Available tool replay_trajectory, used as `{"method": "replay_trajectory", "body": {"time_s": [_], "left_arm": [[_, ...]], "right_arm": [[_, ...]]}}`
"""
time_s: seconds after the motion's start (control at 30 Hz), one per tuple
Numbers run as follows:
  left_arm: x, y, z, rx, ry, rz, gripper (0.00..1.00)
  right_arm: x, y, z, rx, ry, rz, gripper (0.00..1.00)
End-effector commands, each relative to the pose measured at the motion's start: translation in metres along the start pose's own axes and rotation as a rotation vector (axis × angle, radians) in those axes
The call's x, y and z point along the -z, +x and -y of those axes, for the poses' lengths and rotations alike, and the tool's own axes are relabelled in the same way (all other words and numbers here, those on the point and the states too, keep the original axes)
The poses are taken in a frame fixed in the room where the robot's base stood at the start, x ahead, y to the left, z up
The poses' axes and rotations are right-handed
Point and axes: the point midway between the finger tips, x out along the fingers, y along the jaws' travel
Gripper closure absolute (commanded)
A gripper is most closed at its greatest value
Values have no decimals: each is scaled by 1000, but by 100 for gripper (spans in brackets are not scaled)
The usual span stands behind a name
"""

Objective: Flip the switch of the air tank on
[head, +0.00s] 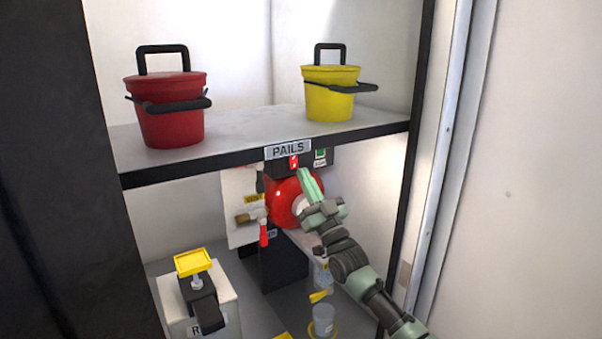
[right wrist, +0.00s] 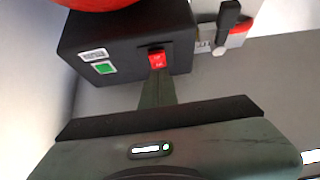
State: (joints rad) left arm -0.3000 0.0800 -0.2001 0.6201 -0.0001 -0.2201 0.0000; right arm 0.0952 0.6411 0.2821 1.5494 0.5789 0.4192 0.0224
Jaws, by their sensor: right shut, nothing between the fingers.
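The air tank (head: 283,203) is a red rounded body under the shelf in the head view. A black box (right wrist: 120,45) at the tank carries a small red rocker switch (right wrist: 157,59) and a green square (right wrist: 103,68). The red switch also shows in the head view (head: 293,161), just under the shelf label. My right gripper (head: 304,172) is shut and empty, pointing up at the box. In the right wrist view its fingertips (right wrist: 157,76) are right at the edge of the red switch; I cannot tell whether they touch it. My left gripper is out of view.
A shelf (head: 250,151) marked PAILS runs close above the box, bearing a red pail (head: 171,125) and a yellow pail (head: 330,102). A red-handled lever (head: 263,232) hangs left of the tank. A white unit with a yellow top (head: 193,262) and a clear cup (head: 323,320) stand below.

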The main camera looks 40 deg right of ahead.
Motion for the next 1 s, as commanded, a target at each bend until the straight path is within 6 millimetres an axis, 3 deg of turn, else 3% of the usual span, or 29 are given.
{"method": "replay_trajectory", "body": {"time_s": [0.23,0.63,0.77,1.0], "left_arm": [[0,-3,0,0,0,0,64],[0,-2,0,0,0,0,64],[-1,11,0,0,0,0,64],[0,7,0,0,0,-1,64]], "right_arm": [[-14,15,0,0,-1,-2,100],[-17,16,0,0,0,-2,100],[-26,16,0,-1,0,-8,100],[-22,19,0,0,0,-8,100]]}}
